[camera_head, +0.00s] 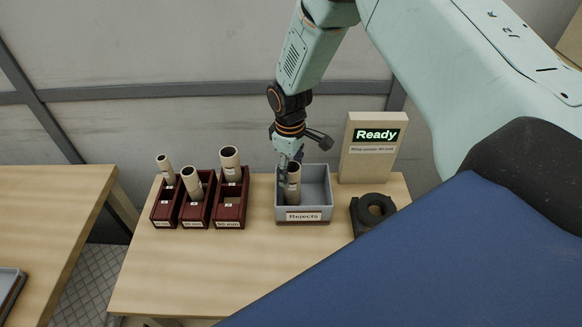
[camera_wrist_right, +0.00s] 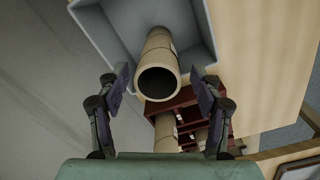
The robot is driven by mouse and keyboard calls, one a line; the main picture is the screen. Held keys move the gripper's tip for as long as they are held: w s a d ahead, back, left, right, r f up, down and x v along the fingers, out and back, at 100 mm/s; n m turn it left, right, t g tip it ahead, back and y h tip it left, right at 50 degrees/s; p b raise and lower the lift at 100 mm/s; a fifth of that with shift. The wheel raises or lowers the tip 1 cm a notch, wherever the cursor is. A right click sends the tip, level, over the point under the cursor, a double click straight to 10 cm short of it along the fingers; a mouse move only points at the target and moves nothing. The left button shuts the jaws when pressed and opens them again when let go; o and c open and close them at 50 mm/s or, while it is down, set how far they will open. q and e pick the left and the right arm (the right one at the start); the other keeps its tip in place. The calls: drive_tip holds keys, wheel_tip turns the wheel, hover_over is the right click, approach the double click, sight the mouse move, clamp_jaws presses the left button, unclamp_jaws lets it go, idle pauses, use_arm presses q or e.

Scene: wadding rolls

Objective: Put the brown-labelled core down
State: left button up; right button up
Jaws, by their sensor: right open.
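A beige cardboard core (camera_head: 293,187) stands in the grey Rejects bin (camera_head: 323,205), near its left side. In the wrist view the core (camera_wrist_right: 158,50) shows its open end toward me; a pale label is on its side, its colour too small to tell. My right gripper (camera_head: 289,163) is above the bin at the core's upper end. Its two fingers are spread, one each side of the core, with a gap on both sides in the wrist view (camera_wrist_right: 162,88). My left gripper is out of view.
Three dark red racks (camera_head: 230,212) labelled by size hold upright cores left of the bin. A display (camera_head: 374,145) reading "Ready" stands behind right. A dark ring-shaped device (camera_head: 373,211) sits right of the bin. The table front (camera_head: 190,270) is clear.

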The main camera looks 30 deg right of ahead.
drive_tip(key=shift+w, duration=0.15)
drive_tip(key=shift+r, duration=0.4)
wheel_tip(320, 180, up, 12)
drive_tip(key=shift+a+f+b, duration=0.15)
drive_tip(key=shift+b, duration=0.2)
